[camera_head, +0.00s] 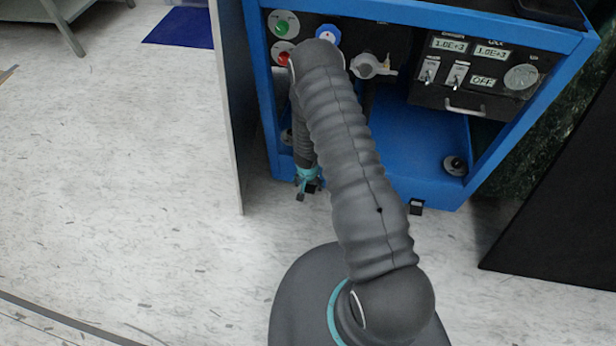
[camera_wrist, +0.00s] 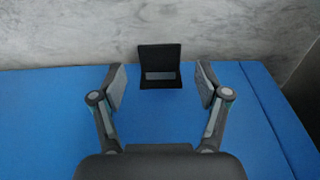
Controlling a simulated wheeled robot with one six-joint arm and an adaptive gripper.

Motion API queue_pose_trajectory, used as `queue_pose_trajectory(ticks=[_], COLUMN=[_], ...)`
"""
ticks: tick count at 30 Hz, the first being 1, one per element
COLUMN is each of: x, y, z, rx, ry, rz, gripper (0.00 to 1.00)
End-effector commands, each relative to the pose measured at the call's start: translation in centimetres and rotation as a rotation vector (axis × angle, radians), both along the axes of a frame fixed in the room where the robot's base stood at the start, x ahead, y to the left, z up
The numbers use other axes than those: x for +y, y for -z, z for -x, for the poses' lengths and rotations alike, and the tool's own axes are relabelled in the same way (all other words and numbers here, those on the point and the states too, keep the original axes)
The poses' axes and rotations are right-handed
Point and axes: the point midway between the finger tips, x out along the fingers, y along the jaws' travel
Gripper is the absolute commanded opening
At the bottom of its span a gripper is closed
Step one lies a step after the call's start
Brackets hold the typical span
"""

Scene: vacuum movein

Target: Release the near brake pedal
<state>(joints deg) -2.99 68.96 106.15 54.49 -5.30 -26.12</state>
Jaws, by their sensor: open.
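In the wrist view a black brake pedal (camera_wrist: 160,55) with a grey strip across it stands at the edge of the blue frame, against the pale floor. My gripper (camera_wrist: 160,80) is open, with one finger on either side of the pedal and a visible gap to each; I cannot tell their exact depth. In the head view my gripper (camera_head: 308,182) points down at the lower front of the blue cart (camera_head: 415,145), and its fingers partly hide what is there. Another small black pedal-like block (camera_head: 416,207) sits at the cart's lower front edge, to the right.
The cart's panel has a green button (camera_head: 282,27), a blue knob (camera_head: 327,38), a grey valve (camera_head: 368,66) and a switch box (camera_head: 470,70). A tall grey panel (camera_head: 226,100) stands close left of my arm. A dark panel (camera_head: 560,210) is at right.

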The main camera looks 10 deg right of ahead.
Motion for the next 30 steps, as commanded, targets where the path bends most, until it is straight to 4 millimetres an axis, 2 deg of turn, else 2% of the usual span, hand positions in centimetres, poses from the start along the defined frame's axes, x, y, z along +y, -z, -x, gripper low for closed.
queue_pose_trajectory(ticks=[5, 11, 18, 30], x=[0.2, 0.4, 0.6, 0.7], y=[-3.3, -5.7, -7.8, -9.9], z=[0.4, 0.7, 1.0, 1.4], rx=[-0.003, -0.003, -0.003, -0.002], ry=[0.002, 0.003, 0.003, 0.002], rz=[-0.001, -0.001, 0.000, 0.001], gripper=[0.75, 0.75, 0.75, 0.75])
